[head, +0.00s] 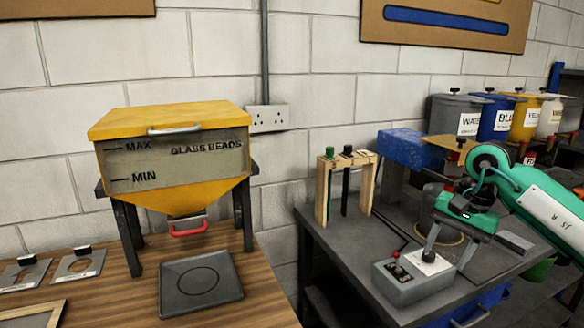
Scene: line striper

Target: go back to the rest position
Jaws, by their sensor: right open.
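My right arm, green and black, comes in from the right edge, and its gripper (447,258) points down over the grey bench. A round ring on the bench shows partly behind the fingers. My left gripper is not in view.
A yellow glass beads hopper (175,150) stands on the wooden table, with a dark square tray (200,284) in front. A wooden frame (345,185) and a blue box (408,148) stand on the grey bench (335,245). Labelled paint containers (495,118) line the back right.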

